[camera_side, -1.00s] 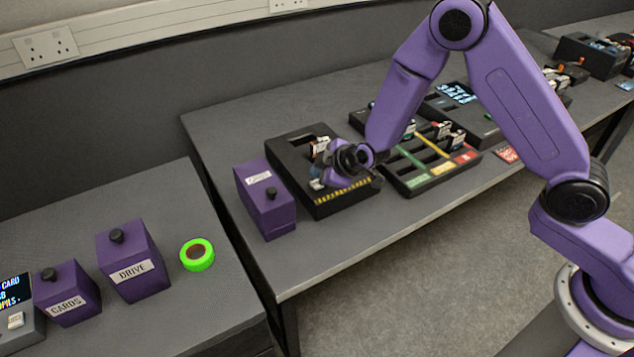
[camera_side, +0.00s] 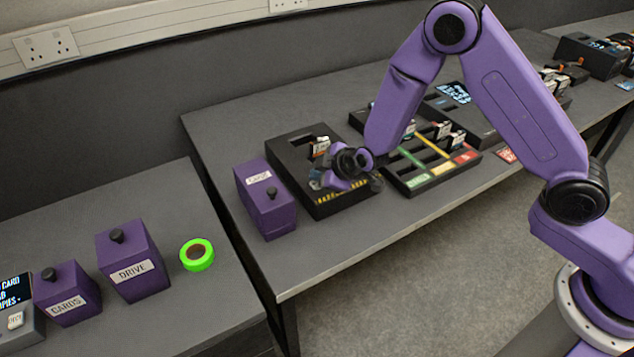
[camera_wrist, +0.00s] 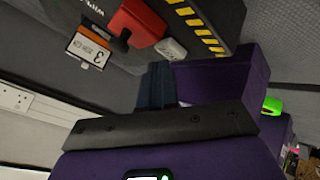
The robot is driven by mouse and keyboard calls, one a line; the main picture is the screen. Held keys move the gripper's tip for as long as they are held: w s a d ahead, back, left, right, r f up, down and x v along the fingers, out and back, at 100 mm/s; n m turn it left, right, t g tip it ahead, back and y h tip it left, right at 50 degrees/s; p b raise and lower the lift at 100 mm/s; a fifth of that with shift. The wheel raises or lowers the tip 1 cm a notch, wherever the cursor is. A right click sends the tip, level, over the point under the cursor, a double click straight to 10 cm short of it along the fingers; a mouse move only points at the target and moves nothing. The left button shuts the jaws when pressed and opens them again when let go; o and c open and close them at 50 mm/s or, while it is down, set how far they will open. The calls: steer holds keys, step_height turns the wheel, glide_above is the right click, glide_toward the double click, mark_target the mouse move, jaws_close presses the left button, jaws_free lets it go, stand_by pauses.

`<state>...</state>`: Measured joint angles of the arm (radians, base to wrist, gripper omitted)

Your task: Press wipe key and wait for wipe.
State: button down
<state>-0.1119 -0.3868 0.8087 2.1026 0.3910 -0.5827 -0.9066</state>
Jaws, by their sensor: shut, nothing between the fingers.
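The black box (camera_side: 283,168) with the yellow-and-black striped edge stands on the middle bench, below and in front of my gripper. In the wrist view, a red block (camera_wrist: 137,22) and a small grey block (camera_wrist: 171,49) show on it near the stripes; I cannot read which is the wipe key. A card marked 3 with an orange patch (camera_wrist: 88,50) stands beside the red block. My gripper (camera_side: 328,183) is low over the striped side of the box. Its dark blue fingers (camera_wrist: 155,82) are shut and empty, close to the grey block; contact cannot be told.
A purple lidded box (camera_side: 265,200) stands just left of the black box. A tray with coloured lanes (camera_side: 436,165) is close on the right. The left bench holds purple CARDS (camera_side: 68,296) and DRIVE (camera_side: 132,263) boxes and a green ring (camera_side: 197,255).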

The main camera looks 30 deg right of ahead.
steer(key=shift+f, duration=0.5)
stand_by(0.6)
steer(key=shift+r, duration=0.95)
steer(key=shift+r, duration=0.1)
steer(key=shift+r, duration=2.4)
